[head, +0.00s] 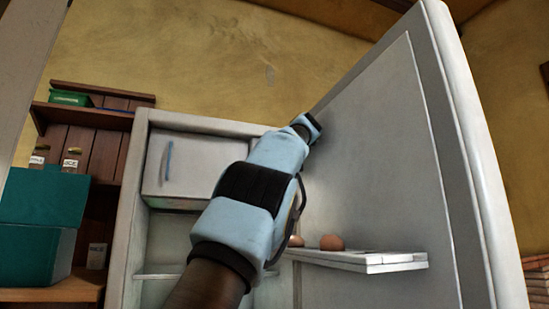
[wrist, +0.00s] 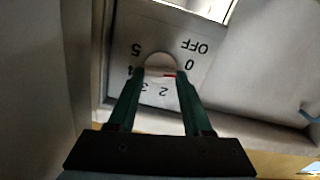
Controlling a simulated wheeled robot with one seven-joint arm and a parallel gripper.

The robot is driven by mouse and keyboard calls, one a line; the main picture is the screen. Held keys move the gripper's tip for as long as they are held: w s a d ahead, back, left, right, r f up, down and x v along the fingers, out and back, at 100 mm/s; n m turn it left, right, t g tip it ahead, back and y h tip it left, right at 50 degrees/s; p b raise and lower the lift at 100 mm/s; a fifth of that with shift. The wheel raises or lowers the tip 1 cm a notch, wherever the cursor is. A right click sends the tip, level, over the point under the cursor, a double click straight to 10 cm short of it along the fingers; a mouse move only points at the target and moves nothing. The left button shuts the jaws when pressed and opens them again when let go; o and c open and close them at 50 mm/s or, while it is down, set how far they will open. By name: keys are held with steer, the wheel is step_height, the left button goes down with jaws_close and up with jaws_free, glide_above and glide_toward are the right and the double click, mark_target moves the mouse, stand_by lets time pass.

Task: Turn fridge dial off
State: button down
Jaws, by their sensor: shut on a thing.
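The fridge dial (wrist: 159,61) is a pale round knob on a light plate in the wrist view. Printed numbers and the word OFF surround it and appear upside down. A small red mark shows at the knob's lower right, close to the 0. My gripper (wrist: 160,72) is shut on the dial, with one dark green finger on each side. In the head view the fridge (head: 131,225) stands with its door (head: 375,170) open on the right. My arm reaches up into the fridge; the dial is hidden there.
A door shelf (head: 385,261) with brown eggs (head: 331,242) juts out right of my arm. A small closed inner compartment (head: 200,168) is at the fridge's upper left. A teal box (head: 40,215) and wooden shelves (head: 100,116) stand to the left.

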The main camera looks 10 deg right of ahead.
steer(key=shift+f+n, duration=0.1)
steer(key=shift+n, duration=1)
steer(key=shift+c, duration=1.6)
jaws_free()
steer(key=s+d+b, duration=0.1)
steer(key=s+b, duration=0.4)
steer(key=s, duration=0.5)
steer(key=shift+s+d, duration=0.15)
steer(key=shift+s, duration=0.2)
